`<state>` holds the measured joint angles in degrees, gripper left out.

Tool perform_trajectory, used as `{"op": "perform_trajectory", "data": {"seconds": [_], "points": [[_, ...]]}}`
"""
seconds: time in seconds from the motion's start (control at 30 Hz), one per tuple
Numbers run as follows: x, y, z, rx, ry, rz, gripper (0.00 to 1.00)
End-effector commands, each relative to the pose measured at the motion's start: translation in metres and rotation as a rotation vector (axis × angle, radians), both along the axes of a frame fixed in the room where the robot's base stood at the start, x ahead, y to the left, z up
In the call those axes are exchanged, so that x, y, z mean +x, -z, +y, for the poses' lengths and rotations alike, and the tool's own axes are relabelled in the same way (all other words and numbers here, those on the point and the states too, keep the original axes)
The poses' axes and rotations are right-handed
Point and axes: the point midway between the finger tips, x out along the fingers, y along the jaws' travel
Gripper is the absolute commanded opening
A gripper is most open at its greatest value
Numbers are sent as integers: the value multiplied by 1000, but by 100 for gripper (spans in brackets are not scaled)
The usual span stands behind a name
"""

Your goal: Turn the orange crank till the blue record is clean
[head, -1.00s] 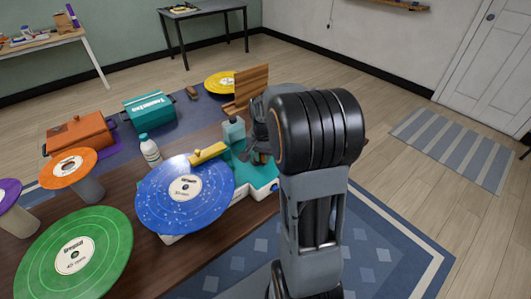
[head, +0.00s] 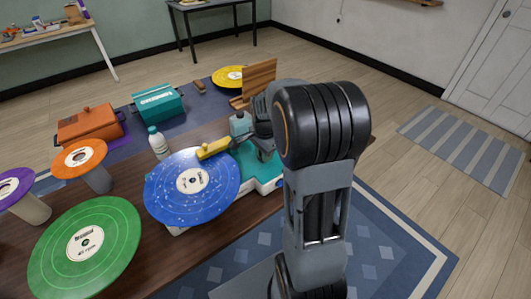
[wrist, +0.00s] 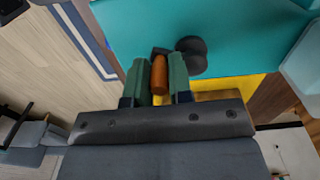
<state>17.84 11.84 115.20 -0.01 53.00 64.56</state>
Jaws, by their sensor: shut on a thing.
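The blue record (head: 215,205) lies flat on the white and teal cleaning machine (head: 252,165) on the table, with light specks on its surface. A yellow arm (head: 213,148) reaches over the record's far edge. In the wrist view, my gripper (wrist: 160,82) is shut on the orange crank (wrist: 159,75), with a green finger on each side of its handle. A dark round knob (wrist: 192,56) sits beside the handle over the teal top (wrist: 240,30). In the head view, my arm hides the crank.
A white bottle (head: 158,143) stands just left of the machine. Green (head: 112,235), orange (head: 70,158) and purple (head: 12,190) records stand at the left. Orange (head: 90,127) and teal (head: 157,103) boxes, a yellow record (head: 228,73) and a wooden rack (head: 262,76) are farther back.

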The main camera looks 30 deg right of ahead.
Motion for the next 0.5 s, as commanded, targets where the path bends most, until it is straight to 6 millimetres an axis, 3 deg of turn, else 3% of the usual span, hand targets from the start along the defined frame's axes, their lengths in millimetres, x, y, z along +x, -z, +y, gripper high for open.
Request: {"op": "perform_trajectory", "data": {"seconds": [0.37,0.4,0.5], "points": [[1,0,0,0,2,-2,0],[1,0,0,0,2,-2,24],[0,0,0,0,2,-2,33]]}}
